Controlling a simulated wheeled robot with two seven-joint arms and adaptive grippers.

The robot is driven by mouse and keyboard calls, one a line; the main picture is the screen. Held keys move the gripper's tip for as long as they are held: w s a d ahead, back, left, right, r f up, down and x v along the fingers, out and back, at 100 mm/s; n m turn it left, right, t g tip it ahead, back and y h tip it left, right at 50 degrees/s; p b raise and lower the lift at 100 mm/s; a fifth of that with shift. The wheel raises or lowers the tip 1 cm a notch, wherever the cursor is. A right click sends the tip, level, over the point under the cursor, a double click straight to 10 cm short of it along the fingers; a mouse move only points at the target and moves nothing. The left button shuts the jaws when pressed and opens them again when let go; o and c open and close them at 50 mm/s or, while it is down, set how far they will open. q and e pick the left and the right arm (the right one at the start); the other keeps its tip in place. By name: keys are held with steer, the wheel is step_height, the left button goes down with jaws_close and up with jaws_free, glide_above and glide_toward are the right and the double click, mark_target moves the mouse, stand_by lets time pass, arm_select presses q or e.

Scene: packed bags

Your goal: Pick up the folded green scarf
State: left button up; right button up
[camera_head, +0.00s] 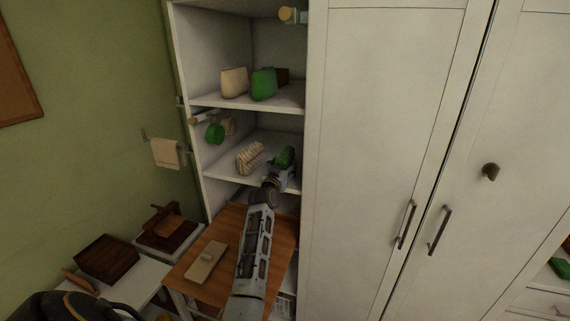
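A green item (285,157), likely the folded green scarf, sits on the lower white shelf at the right side of the open cupboard bay. It is small and partly covered by my gripper, so its folds cannot be made out. My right gripper (284,170) reaches in from below, right in front of this green item. Whether its fingers are open, or touch the item, cannot be told. My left gripper is not in view; only a dark part of my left arm shows at the bottom left.
A striped beige item (250,157) stands left of the green item. The shelf above holds a beige bag (234,83) and a green bag (264,84). Green and beige rolls (215,133) are at the bay's left wall. A wooden table (226,242) stands below; closed white doors (380,120) adjoin.

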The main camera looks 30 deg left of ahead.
mark_target(283, 154)
stand_by(0.4)
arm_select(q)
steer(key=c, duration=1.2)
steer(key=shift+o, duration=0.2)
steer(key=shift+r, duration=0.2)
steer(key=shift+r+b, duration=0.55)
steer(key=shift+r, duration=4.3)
